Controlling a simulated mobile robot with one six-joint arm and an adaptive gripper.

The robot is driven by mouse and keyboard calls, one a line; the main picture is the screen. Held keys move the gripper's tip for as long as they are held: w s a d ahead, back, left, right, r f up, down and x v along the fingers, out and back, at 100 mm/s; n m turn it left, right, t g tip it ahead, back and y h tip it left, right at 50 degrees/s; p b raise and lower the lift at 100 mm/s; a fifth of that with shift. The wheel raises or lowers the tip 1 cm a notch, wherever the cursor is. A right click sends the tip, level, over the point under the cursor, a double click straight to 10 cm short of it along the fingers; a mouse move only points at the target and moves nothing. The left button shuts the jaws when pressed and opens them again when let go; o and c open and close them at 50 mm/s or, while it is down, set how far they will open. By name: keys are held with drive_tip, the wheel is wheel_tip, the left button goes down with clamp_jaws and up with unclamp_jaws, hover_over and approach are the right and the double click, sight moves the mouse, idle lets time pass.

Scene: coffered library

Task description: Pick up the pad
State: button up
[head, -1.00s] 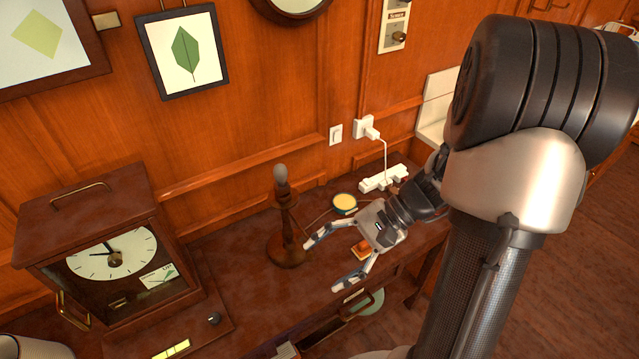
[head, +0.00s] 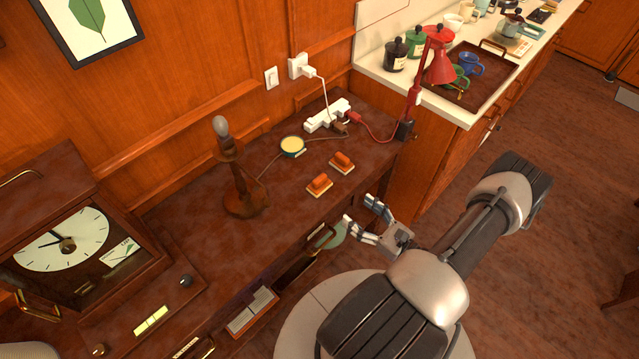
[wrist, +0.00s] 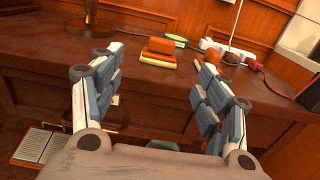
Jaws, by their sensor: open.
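Two orange blocks with pale yellow bases lie on the dark wooden desk: a nearer block (head: 320,184) and a farther block (head: 342,162). A round yellow-topped tin (head: 292,146) sits behind them. I cannot tell which of these is the pad. My gripper (head: 360,210) is open and empty, just off the desk's front edge, pointing toward the desk. In the wrist view an orange block (wrist: 158,50) shows beyond and between the open fingers, clear of them; part of the tin shows behind it.
A lamp stand (head: 240,190) and a clock (head: 65,245) stand left on the desk. A white power strip (head: 327,115) with cords and a red lamp (head: 415,90) are at the back right. An open drawer (head: 310,255) and a pale green round thing (head: 337,236) are below my gripper.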

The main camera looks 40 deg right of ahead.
drive_tip(key=b, duration=0.2)
approach(322, 180)
drive_tip(key=w, duration=0.2)
drive_tip(key=w+a, duration=0.1)
drive_tip(key=w, duration=0.2)
drive_tip(key=shift+w+a+f, duration=0.1)
drive_tip(key=shift+w+f, duration=0.05)
drive_tip(key=shift+f, duration=0.05)
drive_tip(key=shift+w+d+b, duration=0.2)
drive_tip(key=shift+w+b, duration=0.35)
drive_tip(key=shift+w, duration=2.35)
drive_tip(key=shift+c, duration=0.3)
drive_tip(key=c, duration=1.2)
drive_tip(key=shift+r, duration=0.15)
